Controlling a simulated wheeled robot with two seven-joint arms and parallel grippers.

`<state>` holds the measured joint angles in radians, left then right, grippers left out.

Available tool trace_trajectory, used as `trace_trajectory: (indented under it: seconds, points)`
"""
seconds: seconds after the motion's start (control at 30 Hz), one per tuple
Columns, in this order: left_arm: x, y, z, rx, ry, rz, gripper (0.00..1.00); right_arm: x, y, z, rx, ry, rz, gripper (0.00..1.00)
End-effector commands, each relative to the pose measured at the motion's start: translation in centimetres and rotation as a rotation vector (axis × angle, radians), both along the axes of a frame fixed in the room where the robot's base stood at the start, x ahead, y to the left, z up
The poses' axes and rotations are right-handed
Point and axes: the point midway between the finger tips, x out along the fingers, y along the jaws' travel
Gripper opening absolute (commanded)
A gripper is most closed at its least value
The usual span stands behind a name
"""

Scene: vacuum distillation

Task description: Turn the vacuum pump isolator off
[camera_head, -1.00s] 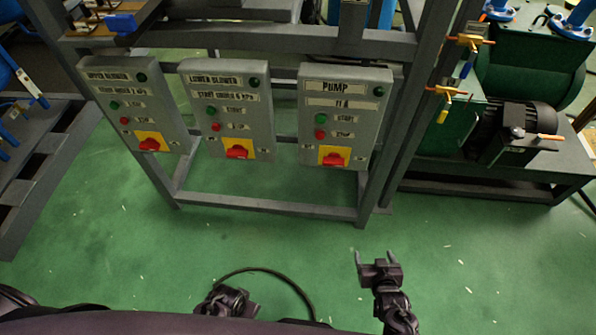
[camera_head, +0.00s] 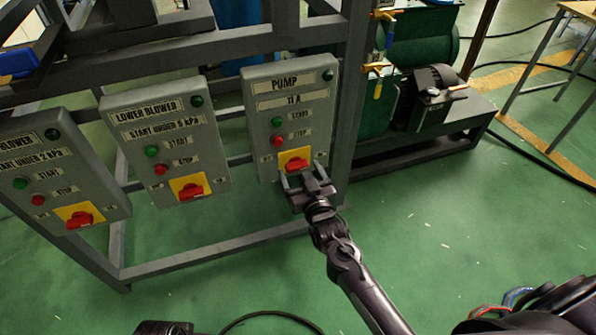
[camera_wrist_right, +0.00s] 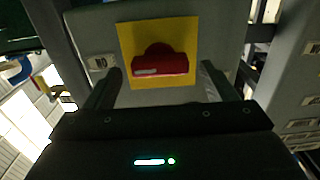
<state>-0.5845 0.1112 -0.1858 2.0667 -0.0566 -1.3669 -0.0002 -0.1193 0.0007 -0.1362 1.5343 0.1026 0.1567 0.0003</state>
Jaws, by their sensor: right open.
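The pump panel (camera_head: 290,115) is a grey box labelled PUMP, with a green start button and a red stop button. Its isolator (camera_head: 296,165) is a red rotary handle on a yellow plate at the panel's bottom. In the right wrist view the red handle (camera_wrist_right: 160,63) lies about level across the picture, ahead of the fingers. My right gripper (camera_head: 303,178) is open, its fingers pointing at the isolator, one to each side and just below the handle in the head view. Nothing is between the fingers, and contact cannot be told. My left gripper does not show clearly.
The lower blower panel (camera_head: 165,140) and another blower panel (camera_head: 55,170) hang to the left, each with a red isolator. The grey frame post (camera_head: 352,100) stands close right of the pump panel.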

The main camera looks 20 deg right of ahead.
Motion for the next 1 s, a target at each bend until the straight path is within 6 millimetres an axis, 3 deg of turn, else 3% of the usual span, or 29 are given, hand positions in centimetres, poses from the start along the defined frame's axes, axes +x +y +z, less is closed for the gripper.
trace_trajectory:
  seconds: [0.13,0.43,0.77,1.0]
  points:
    - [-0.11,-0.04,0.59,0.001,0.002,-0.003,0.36,1.18,0.04,-0.04,0.000,0.000,0.000,0.78]
    - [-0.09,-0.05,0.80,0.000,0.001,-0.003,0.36,1.36,0.07,-0.03,0.001,0.001,0.000,0.77]
    - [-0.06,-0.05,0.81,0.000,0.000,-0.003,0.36,1.34,0.08,-0.03,0.000,0.001,0.000,0.34]
    - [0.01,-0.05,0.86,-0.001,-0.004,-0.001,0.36,1.33,0.08,0.02,-0.020,0.000,0.000,0.34]
